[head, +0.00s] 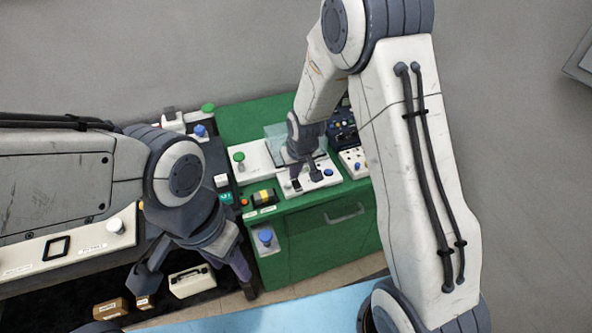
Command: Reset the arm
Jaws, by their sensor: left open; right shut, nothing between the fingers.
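My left arm comes in from the left, and my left gripper (198,283) hangs low at the lower left with its fingers spread apart and nothing between them. My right arm rises from the lower right and bends over to the green bench. My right gripper (313,176) points down, shut and empty, over the white control panel (318,184) on the green bench. I cannot tell whether the tips touch the panel.
The green bench (325,240) carries green knobs, a clear sheet and a dark device. A blue knob (265,236) is on its front left. A white case (191,281) and brown boxes (111,309) lie low on a black surface. A light blue surface (270,318) runs along the bottom.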

